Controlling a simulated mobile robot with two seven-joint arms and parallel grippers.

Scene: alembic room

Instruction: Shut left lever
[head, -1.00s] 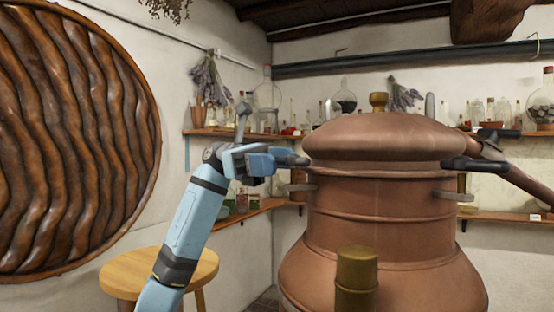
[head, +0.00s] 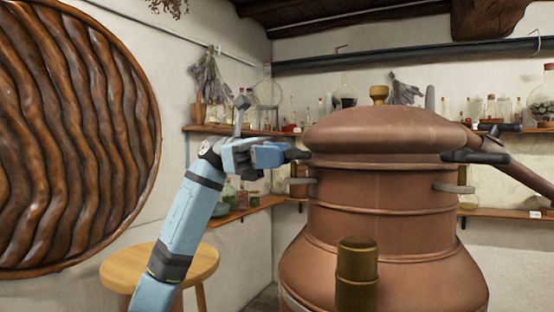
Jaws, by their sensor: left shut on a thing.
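The copper still (head: 378,210) stands at the centre right under its domed lid (head: 385,135), with a brass knob (head: 379,94) on top. A similar dark lever-like part (head: 475,157) is at the lid's right edge. My right gripper is not seen.
A brass cylinder (head: 357,275) stands in front of the still. A round wooden stool (head: 200,262) is at the lower left, behind my arm. Shelves (head: 265,131) with glassware line the back wall. A copper pipe (head: 525,180) slopes down at the right.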

